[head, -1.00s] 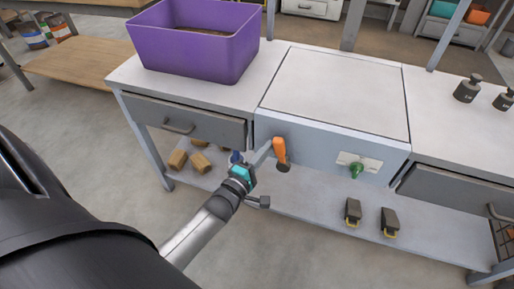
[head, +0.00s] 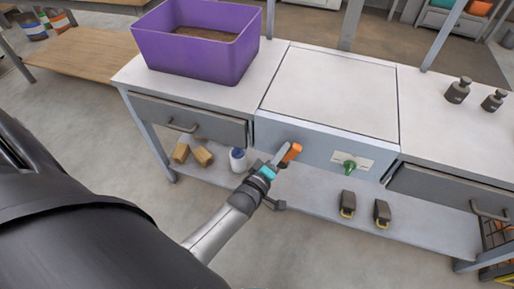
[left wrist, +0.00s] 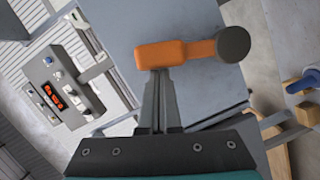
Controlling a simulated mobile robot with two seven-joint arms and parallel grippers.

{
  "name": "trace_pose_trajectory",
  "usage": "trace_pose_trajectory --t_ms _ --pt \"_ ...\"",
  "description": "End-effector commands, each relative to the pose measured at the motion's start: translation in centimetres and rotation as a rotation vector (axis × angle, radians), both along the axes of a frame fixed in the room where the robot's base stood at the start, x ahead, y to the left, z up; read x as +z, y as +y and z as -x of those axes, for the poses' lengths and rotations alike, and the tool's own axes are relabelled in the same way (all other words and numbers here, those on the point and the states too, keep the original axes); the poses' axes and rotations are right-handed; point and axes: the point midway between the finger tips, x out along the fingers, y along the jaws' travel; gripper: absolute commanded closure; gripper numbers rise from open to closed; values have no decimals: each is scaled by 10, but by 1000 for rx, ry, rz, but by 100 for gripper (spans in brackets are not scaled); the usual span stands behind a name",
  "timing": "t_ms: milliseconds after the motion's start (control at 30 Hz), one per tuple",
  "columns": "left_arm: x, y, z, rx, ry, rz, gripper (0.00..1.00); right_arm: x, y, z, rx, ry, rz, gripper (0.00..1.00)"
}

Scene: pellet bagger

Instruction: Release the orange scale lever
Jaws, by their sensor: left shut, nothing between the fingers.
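The orange scale lever (head: 293,150) is on the front face of the grey scale housing (head: 275,130), partly hidden behind my left fingers in the head view. In the left wrist view the orange handle (left wrist: 170,53) lies across the picture, with its dark round pivot (left wrist: 233,44) at the right end. My left gripper (head: 281,155) is shut and empty. Its fingertips (left wrist: 160,76) are at the side of the handle near its free end and seem to touch it.
A green handle (head: 349,167) on a pale plate sits right of the lever. A purple bin (head: 200,55) stands on the bench. A display box (left wrist: 60,88) shows in the wrist view.

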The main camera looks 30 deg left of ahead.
Motion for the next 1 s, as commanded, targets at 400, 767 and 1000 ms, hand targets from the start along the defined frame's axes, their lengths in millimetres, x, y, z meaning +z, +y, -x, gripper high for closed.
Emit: trace_pose_trajectory --t_ms 400,767,1000 --pt "-1 -14 -3 -1 8 -29 100 -7 -8 11 0 3 8 50" --pt "-2 -16 -4 -1 7 -29 100 -8 -9 12 1 1 8 50" --pt "-2 -15 -4 0 8 -29 100 -8 -9 12 1 1 8 50"
